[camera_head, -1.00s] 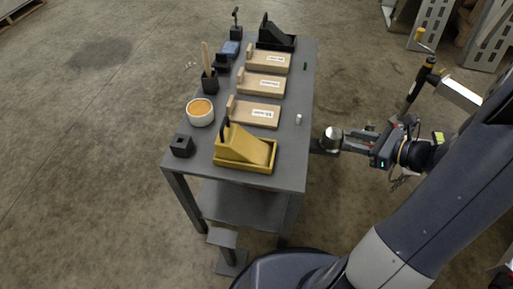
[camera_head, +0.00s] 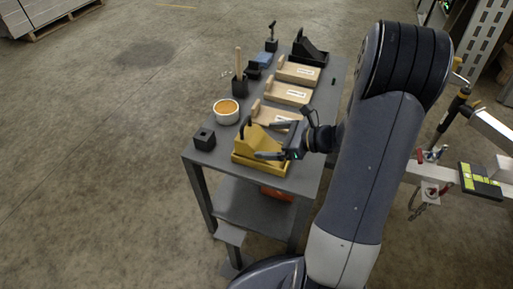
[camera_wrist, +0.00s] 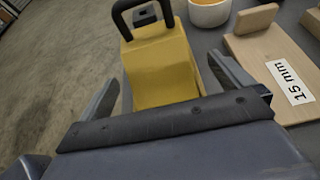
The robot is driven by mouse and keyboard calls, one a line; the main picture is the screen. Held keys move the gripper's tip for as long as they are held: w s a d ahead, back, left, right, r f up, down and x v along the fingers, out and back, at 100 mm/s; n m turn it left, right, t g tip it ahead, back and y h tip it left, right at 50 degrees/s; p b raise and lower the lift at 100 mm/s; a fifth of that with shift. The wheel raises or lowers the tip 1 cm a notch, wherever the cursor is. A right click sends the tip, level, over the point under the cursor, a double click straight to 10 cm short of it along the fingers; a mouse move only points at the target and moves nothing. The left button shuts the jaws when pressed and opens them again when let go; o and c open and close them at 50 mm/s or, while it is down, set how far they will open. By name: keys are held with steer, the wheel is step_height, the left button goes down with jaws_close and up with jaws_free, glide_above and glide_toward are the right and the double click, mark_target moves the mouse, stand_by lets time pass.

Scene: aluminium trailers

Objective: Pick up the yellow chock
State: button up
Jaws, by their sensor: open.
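The yellow chock (camera_head: 258,140) is a wedge with a black handle, in a yellow tray (camera_head: 243,160) at the near end of the grey table. In the wrist view the chock (camera_wrist: 160,65) lies ahead, its black handle at the top. My gripper (camera_head: 262,140) is open at the chock. In the wrist view one finger of my gripper (camera_wrist: 168,85) is on each side of the yellow body, with a gap visible at the right finger. Whether the left finger touches it I cannot tell. My wrist hides part of the tray.
A wooden block labelled 15 mm (camera_wrist: 280,70) lies close to the right finger. A white bowl with orange contents (camera_head: 226,110) and a black square holder (camera_head: 204,139) stand nearby. More wooden blocks and a black chock (camera_head: 308,48) are farther along the grey table (camera_head: 214,170).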

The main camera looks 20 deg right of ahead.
mark_target(263, 141)
steer(key=b+x, duration=0.1)
steer(key=x, duration=0.3)
steer(key=shift+a+f, duration=0.25)
steer(key=shift+f, duration=0.05)
steer(key=shift+r, duration=0.1)
steer(key=c, duration=1.4)
